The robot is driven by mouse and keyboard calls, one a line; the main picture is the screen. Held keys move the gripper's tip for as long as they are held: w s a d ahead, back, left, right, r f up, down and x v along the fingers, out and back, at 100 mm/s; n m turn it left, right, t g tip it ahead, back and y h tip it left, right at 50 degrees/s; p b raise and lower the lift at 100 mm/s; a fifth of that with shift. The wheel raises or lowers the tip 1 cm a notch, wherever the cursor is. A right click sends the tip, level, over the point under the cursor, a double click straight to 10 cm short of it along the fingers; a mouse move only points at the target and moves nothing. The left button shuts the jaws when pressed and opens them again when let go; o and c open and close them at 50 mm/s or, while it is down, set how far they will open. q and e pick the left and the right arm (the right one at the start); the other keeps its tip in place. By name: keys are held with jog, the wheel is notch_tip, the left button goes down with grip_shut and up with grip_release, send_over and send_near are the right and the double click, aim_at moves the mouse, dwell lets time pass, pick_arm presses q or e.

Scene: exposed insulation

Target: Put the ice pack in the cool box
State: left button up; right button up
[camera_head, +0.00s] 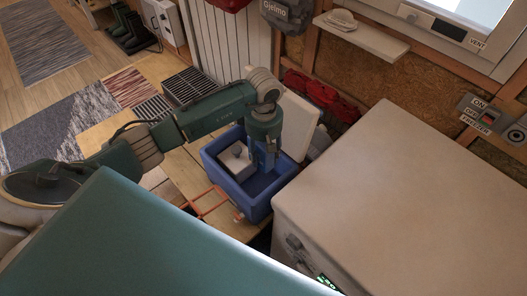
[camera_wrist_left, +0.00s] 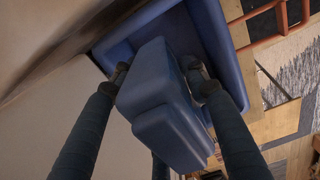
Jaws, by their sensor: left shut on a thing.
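The cool box (camera_head: 222,178) is a blue open-topped bin with its white lid (camera_head: 298,125) raised at the back. A pale white block (camera_head: 236,160) lies inside it. My left gripper (camera_head: 264,158) points down at the box, with its lower end within the opening. In the left wrist view, my left gripper (camera_wrist_left: 158,78) is shut on a blue ice pack (camera_wrist_left: 158,85), one finger on each side. Blue box walls (camera_wrist_left: 222,50) show behind the pack there. Whether the pack touches the box floor cannot be told. My right gripper is not in view.
A large white chest freezer (camera_head: 400,190) stands to the right of the box. An orange rack (camera_head: 208,203) lies in front of it on the wooden surface. A white radiator (camera_head: 228,40) and a small shelf (camera_head: 360,35) are behind. Patterned rugs (camera_head: 75,125) lie to the left.

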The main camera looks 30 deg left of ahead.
pick_arm(q)
notch_tip(320, 180, down, 19)
jog(key=b, duration=1.6)
jog(key=o, duration=1.6)
jog(key=shift+s, duration=0.1)
jog(key=shift+c, duration=0.2)
